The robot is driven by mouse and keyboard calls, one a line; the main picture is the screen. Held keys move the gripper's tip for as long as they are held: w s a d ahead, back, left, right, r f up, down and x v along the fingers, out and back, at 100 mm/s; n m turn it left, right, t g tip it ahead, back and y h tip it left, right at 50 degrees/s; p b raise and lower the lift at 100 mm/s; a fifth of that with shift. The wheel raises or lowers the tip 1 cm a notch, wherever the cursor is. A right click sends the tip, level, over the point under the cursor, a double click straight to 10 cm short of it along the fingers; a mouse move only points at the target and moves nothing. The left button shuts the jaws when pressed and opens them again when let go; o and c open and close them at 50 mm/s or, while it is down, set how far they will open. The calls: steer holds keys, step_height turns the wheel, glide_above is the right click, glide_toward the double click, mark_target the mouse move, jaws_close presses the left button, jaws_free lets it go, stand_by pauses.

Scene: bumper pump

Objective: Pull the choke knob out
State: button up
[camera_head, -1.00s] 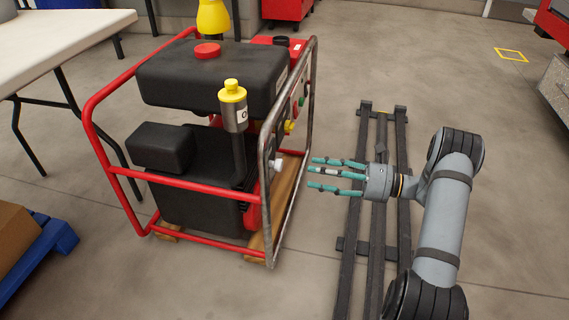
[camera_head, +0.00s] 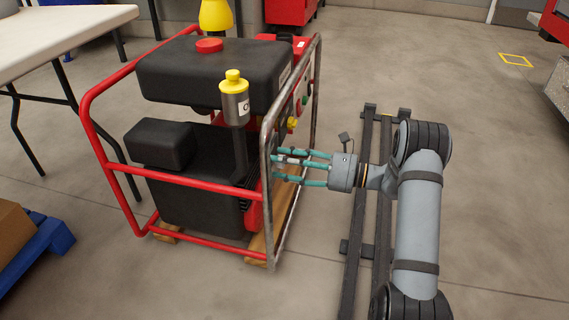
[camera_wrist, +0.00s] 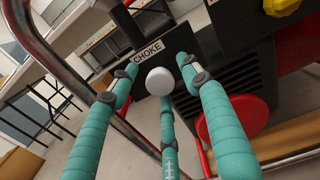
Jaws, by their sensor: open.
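The choke knob (camera_wrist: 160,81) is a round white knob in front of a black panel with a "CHOKE" label (camera_wrist: 147,49) in the wrist view. My gripper (camera_wrist: 160,88) has teal fingers spread open around the knob, with the fingertips near it. I cannot tell whether any finger touches it. In the head view my gripper (camera_head: 283,164) reaches from the right to the frame side of the red-framed pump machine (camera_head: 215,70). The knob is mostly hidden by the fingers there.
The metal frame bar (camera_head: 268,185) stands close to my fingers. A yellow knob (camera_wrist: 281,6) and a red round part (camera_wrist: 237,118) are near the choke. My rail runs along the floor at right. A white table (camera_head: 62,35) is at the left.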

steer(key=shift+c, duration=0.7)
jaws_close()
